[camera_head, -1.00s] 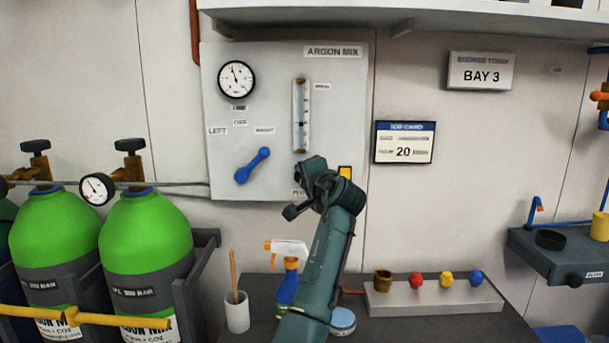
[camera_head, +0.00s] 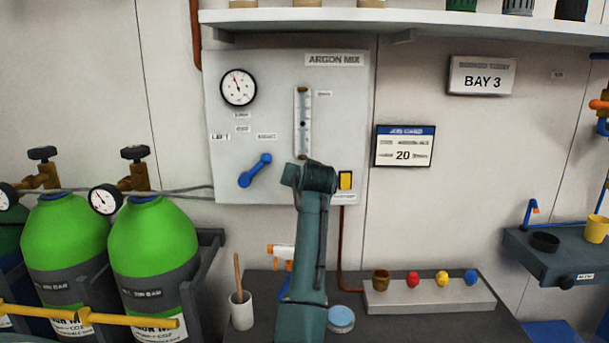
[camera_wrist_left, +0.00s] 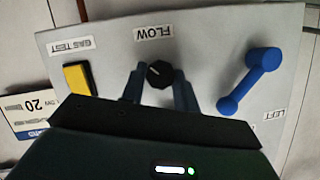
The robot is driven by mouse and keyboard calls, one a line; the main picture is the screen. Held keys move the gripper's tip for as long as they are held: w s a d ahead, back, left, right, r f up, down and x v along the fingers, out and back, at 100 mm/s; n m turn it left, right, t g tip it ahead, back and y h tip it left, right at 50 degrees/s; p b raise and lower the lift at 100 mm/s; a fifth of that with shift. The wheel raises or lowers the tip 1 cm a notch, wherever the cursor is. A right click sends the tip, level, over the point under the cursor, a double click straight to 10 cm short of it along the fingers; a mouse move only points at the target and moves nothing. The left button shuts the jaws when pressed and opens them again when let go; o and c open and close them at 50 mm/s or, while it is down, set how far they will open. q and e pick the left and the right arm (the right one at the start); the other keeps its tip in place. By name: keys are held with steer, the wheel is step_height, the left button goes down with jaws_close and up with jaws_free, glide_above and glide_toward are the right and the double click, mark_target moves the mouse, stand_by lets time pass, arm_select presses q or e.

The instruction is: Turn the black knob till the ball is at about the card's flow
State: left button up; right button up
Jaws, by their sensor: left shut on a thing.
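The black knob (camera_wrist_left: 158,73) sits under the FLOW label in the left wrist view. My left gripper (camera_wrist_left: 160,82) is shut on it, one finger on each side. In the head view my left gripper (camera_head: 300,172) is at the panel just below the flow tube (camera_head: 296,105) and hides the knob. A dark ball (camera_head: 303,123) shows around the middle of the tube; its scale is too small to read. The job card (camera_head: 404,146), right of the panel, shows 20. My right gripper is not in view.
Left of the knob are a blue lever (camera_head: 255,170) and a round gauge (camera_head: 238,87) on the panel (camera_head: 270,60). A yellow gas-test switch (camera_head: 345,180) is close on the right.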

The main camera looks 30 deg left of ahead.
arm_select(q)
steer(key=n+t+h, duration=0.1)
steer(key=n, duration=0.2)
steer(key=n+t+h, duration=0.1)
steer(key=n+h, duration=0.1)
steer(key=n+t+h, duration=0.1)
steer(key=n, duration=0.2)
steer(key=shift+s+a+f+n+t+h+p, duration=0.1)
steer(key=shift+s+a+n+t+h+p, duration=0.1)
steer(key=shift+a+n+t+h+p, duration=0.15)
stand_by(0.6)
steer(key=o, duration=1)
steer(key=shift+c, duration=0.2)
steer(key=b+v, duration=0.2)
steer(key=v, duration=1.1)
